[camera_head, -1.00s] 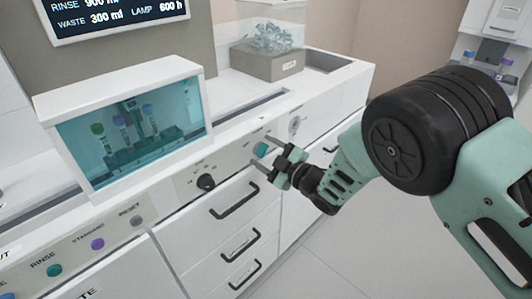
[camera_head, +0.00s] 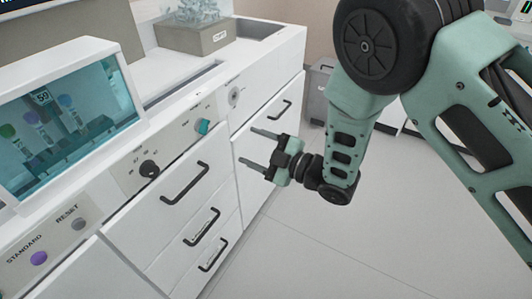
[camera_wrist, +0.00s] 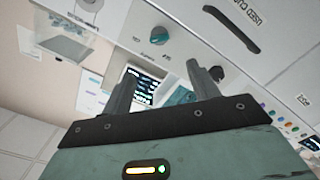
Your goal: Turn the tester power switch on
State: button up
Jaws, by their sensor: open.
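A teal knob (camera_head: 202,126) sits on the pale front panel of the bench, above the drawers. A black dial (camera_head: 149,169) is to its left, and a silver round fitting (camera_head: 236,95) is to its right. The labels are too small to tell which one is the power switch. My gripper (camera_head: 257,148) is open and empty, right of the teal knob and apart from the panel. In the wrist view, the teal knob (camera_wrist: 178,40) lies beyond the open fingers (camera_wrist: 163,77), and the black dial (camera_wrist: 217,73) shows near the right fingertip.
Black drawer handles (camera_head: 185,183) stick out below the panel. A glass-fronted case with tubes (camera_head: 62,122) stands on the bench at left. A grey bin (camera_head: 194,36) sits at the back. The floor (camera_head: 300,250) right of the drawers is clear.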

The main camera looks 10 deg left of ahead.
jog(key=shift+v, duration=1.45)
